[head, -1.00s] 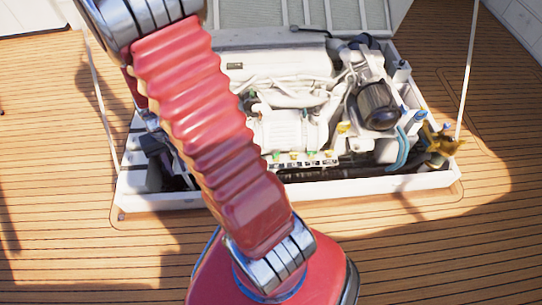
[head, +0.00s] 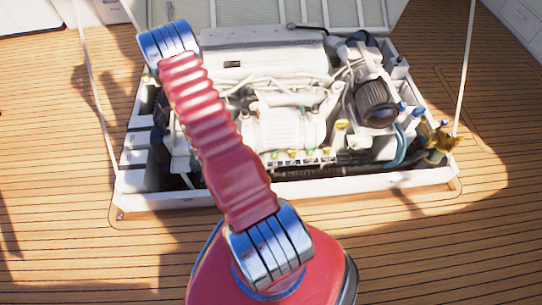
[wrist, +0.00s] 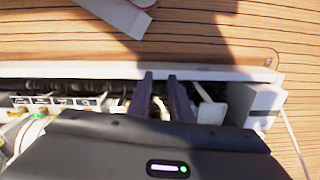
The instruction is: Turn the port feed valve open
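My gripper (wrist: 160,77) shows in the wrist view as two dark fingers with a gap between them. It is open, over the hatch's near edge. A small pale thing shows between and beside the fingers, too unclear to name. A white flat piece (wrist: 209,111) stands just right of the fingers. I cannot tell which part is the port feed valve. In the head view, my arm hides part of the hatch's left side, and I cannot make out the gripper. A yellow handle (head: 341,125) and a blue handle (head: 419,112) show on the right side.
The engine (head: 280,112) fills the open hatch. A row of coloured fittings (head: 300,156) runs along its front and shows in the wrist view (wrist: 60,102). The white hatch rim (head: 360,182) borders it. A brass fitting (head: 440,140) stands at the right. Wooden deck surrounds the hatch.

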